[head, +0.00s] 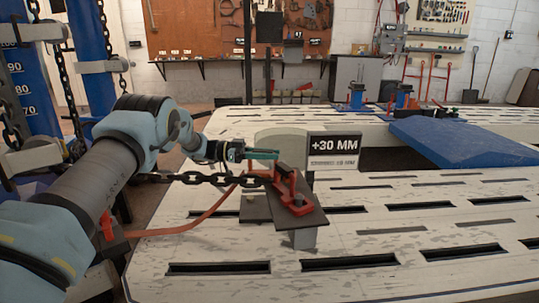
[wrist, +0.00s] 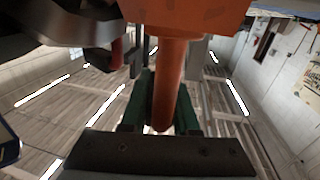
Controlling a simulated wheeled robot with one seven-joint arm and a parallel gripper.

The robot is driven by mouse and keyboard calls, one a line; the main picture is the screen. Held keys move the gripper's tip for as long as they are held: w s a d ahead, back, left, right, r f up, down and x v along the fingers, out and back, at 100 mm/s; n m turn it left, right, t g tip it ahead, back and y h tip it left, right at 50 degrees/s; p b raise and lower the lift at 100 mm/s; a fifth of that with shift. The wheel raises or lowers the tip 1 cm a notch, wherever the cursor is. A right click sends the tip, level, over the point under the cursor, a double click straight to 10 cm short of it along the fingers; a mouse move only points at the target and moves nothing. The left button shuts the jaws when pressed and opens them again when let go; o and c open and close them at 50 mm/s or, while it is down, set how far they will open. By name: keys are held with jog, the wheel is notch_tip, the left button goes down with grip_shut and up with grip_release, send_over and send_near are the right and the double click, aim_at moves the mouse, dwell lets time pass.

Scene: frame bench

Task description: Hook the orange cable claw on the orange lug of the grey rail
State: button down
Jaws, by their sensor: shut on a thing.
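My gripper (head: 262,154), with green fingers, is over the near part of the slotted bench. In the wrist view its fingers are closed around an orange rod-like piece (wrist: 166,85), which joins a wider orange block (wrist: 190,15) at the top edge; I take this to be the cable claw. Its hook end is not clear. In the head view a red-orange clamp-like fitting (head: 291,192) stands on a dark plate just below and right of my gripper. I cannot tell whether the lug is part of it. The grey rail cannot be made out with certainty.
A dark chain (head: 205,179) hangs across below my gripper, and an orange cable (head: 190,223) runs to the left. A "+30 MM" sign (head: 334,150) stands right of the fitting. A blue pad (head: 462,142) lies farther right. The slotted bench (head: 390,225) front is clear.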

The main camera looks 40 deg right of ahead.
jog(key=c, duration=0.6)
grip_release()
jog(key=v, duration=1.1)
jog(key=shift+r, duration=0.1)
